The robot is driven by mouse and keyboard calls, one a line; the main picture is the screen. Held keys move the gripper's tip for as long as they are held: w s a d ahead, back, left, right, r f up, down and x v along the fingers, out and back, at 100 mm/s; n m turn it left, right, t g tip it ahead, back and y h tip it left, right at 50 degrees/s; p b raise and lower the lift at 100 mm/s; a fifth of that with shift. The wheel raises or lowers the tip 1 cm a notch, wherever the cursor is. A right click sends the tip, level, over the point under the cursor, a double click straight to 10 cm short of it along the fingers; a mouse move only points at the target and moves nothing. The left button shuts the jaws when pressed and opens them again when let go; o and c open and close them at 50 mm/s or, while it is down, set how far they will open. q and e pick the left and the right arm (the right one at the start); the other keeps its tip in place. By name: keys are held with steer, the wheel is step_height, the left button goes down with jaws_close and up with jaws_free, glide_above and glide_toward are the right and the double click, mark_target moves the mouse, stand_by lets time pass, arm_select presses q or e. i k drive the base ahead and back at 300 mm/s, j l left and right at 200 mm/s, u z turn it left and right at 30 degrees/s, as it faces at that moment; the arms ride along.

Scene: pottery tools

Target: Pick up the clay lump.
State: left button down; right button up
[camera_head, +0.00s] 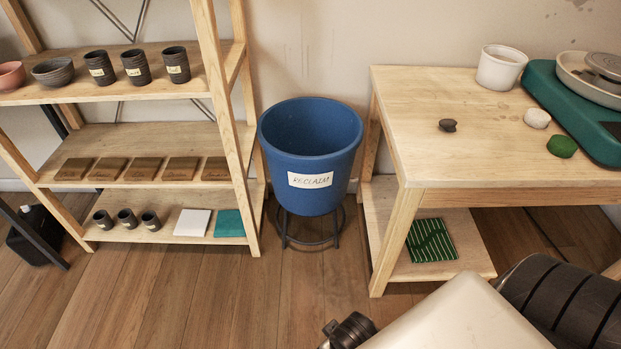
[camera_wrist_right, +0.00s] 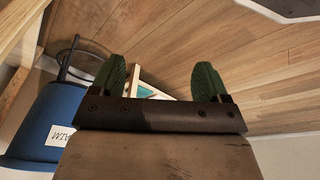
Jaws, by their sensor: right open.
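Small lumps lie apart on the wooden table (camera_head: 420,95) in the head view: a dark grey one (camera_head: 447,125) near the left, a whitish one (camera_head: 537,118) and a green one (camera_head: 562,146) further right. I cannot tell for certain which is the clay lump. My right gripper (camera_wrist_right: 158,82) shows in the right wrist view with its two green fingers wide apart and nothing between them. No lump shows in that view. My left gripper is not in view.
A blue bucket (camera_head: 310,130) labelled RECLAIM stands on a stand left of the table; it also shows in the wrist view (camera_wrist_right: 35,115). A white pot (camera_head: 501,70) and a green pottery wheel (camera_head: 560,95) stand at the table's back right. Shelves (camera_head: 140,230) are at left.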

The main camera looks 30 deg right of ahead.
mark_target(448, 125)
steer(key=z, duration=1.85)
steer(key=i+j+z, duration=0.1)
steer(key=j, duration=0.25)
steer(key=i+j+z, duration=0.1)
steer(key=i+j, duration=0.15)
steer(key=i+j+z, duration=0.1)
steer(key=j, duration=0.35)
